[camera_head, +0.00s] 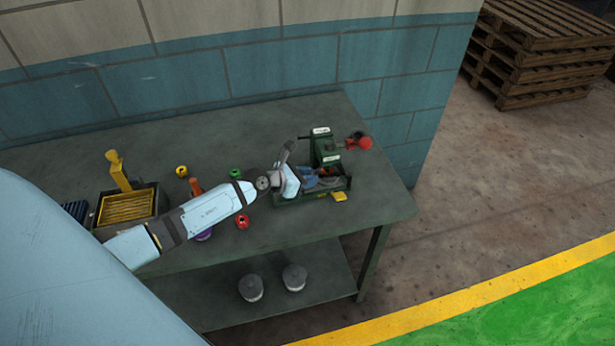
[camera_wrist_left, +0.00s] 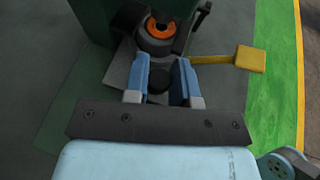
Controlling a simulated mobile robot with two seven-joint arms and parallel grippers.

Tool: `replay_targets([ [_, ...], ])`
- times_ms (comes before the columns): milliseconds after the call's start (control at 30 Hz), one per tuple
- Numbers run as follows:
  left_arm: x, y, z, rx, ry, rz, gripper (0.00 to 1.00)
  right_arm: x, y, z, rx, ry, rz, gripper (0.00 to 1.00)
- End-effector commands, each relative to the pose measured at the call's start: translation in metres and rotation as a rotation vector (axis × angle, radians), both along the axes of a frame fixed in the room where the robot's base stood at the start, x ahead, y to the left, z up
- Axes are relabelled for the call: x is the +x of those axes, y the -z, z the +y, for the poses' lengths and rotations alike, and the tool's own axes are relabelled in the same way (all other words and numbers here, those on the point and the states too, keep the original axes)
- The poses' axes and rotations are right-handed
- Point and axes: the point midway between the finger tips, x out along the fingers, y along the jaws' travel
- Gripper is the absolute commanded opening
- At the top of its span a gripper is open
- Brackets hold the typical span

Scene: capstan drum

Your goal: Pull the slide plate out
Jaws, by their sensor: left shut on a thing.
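The green capstan machine (camera_head: 323,148) stands near the right end of the bench, with a low green base (camera_head: 292,199) in front. My left gripper (camera_head: 318,181) is over this base. In the left wrist view, the two blue fingers of the gripper (camera_wrist_left: 160,72) stand on either side of a small dark round piece (camera_wrist_left: 158,82) and are shut on it. A dark drum with an orange ring (camera_wrist_left: 157,29) is just beyond the fingertips. I cannot tell for sure which part is the slide plate, or whether the dark piece belongs to it. My right gripper is not in view.
A yellow tab (camera_head: 340,197) sticks out beside the base; it also shows in the left wrist view (camera_wrist_left: 250,58). A red knob (camera_head: 360,142) is on the machine's right. A yellow-handled box (camera_head: 103,217) and small coloured parts lie left. The bench's right end (camera_head: 390,200) is clear.

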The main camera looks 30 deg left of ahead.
Motion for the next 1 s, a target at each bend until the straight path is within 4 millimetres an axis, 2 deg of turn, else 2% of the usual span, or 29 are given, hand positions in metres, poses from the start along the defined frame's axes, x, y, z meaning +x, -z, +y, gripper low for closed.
replay_targets([
  [133, -0.013, 0.003, 0.012, 0.004, -0.001, 0.002, 0.00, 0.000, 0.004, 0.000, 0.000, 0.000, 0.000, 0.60],
  [300, -0.046, 0.006, 0.040, 0.006, -0.001, 0.004, 0.00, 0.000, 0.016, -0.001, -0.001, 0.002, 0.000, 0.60],
  [500, -0.069, 0.004, 0.059, 0.002, -0.001, 0.002, 0.00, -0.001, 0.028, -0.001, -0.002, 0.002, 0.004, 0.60],
  [867, -0.072, 0.001, 0.062, 0.002, -0.001, 0.002, 0.00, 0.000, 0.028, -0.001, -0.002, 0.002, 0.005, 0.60],
  [900, -0.072, 0.001, 0.062, 0.002, -0.001, 0.002, 0.31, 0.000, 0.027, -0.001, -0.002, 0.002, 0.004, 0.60],
  [1000, -0.072, 0.001, 0.062, 0.002, -0.001, 0.003, 0.50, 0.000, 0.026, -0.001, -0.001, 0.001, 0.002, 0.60],
])
